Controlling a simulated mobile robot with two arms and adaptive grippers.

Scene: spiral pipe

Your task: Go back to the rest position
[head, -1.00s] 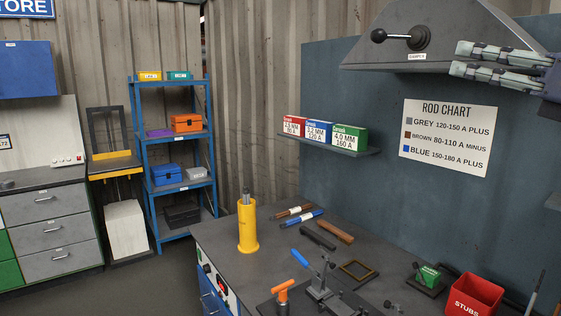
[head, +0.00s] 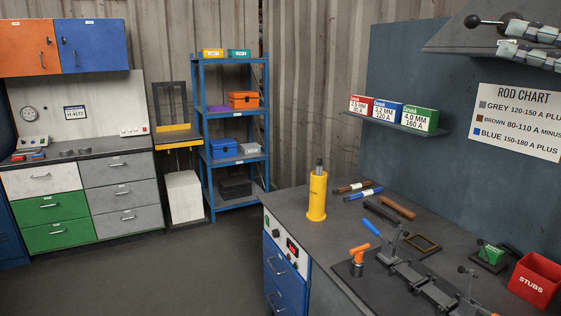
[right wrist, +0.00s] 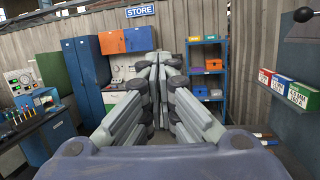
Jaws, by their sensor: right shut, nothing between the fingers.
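My right gripper (head: 508,36) shows at the top right edge of the head view, in front of the grey hood (head: 455,36). Its grey fingers are cut off by the picture edge. In the right wrist view the right gripper (right wrist: 158,70) is shut and empty, with its pale fingers together in mid-air. Behind it are the cabinets and the blue shelf rack (right wrist: 207,80). My left gripper is in neither view.
The workbench (head: 325,240) holds a yellow canister (head: 317,196), electrode bundles, a clamp fixture and a red stubs bin (head: 536,281). A wall shelf (head: 395,124) carries several boxes. The floor (head: 170,270) left of the bench is clear.

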